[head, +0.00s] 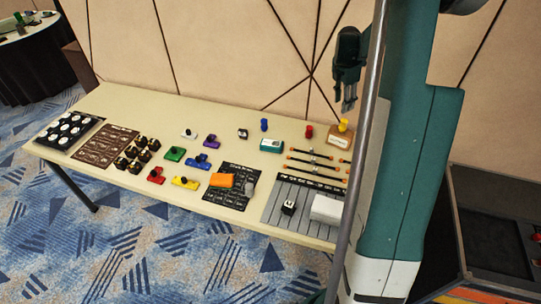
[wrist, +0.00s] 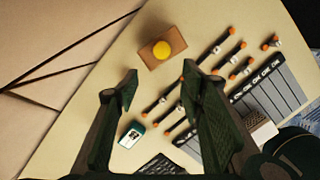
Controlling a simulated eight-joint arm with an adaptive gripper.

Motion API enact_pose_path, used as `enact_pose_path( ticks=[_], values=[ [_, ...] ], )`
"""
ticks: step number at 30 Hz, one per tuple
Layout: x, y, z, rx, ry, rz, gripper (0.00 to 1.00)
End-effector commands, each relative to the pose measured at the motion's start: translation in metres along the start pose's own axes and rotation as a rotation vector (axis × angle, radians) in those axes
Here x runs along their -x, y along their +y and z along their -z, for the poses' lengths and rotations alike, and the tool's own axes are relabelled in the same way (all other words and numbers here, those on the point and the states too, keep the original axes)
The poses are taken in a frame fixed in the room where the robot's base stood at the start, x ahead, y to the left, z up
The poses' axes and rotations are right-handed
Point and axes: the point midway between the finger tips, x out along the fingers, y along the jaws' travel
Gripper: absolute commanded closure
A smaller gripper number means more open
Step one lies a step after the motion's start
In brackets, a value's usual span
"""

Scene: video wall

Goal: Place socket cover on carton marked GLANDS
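My gripper (head: 349,98) is raised above the right back part of the table, fingers pointing down. In the wrist view my gripper (wrist: 161,84) has its fingers wide apart with nothing between them. A brown carton (head: 338,141) at the back right has a round yellow piece on top; both the carton (wrist: 150,61) and the yellow piece (wrist: 162,49) show in the wrist view. A white and teal carton (head: 271,146) lies to its left, also in the wrist view (wrist: 131,134). I cannot read either carton's marking or tell which piece is the socket cover.
Blue (head: 264,125) and red (head: 309,132) pieces and a small black-and-white piece (head: 243,133) stand along the back. Orange-tipped rods (head: 314,166) lie before the brown carton. A white block (head: 327,209) sits on a striped sheet. Several coloured pieces fill the middle.

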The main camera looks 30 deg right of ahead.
Motion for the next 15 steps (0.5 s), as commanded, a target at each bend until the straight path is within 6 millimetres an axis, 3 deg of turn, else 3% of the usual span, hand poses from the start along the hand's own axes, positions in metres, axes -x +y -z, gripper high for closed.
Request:
enact_pose_path(
  ticks=[15],
  values=[
    [0.101, -0.014, 0.104, -0.268, -0.002, -0.109, 0.61]
  ],
)
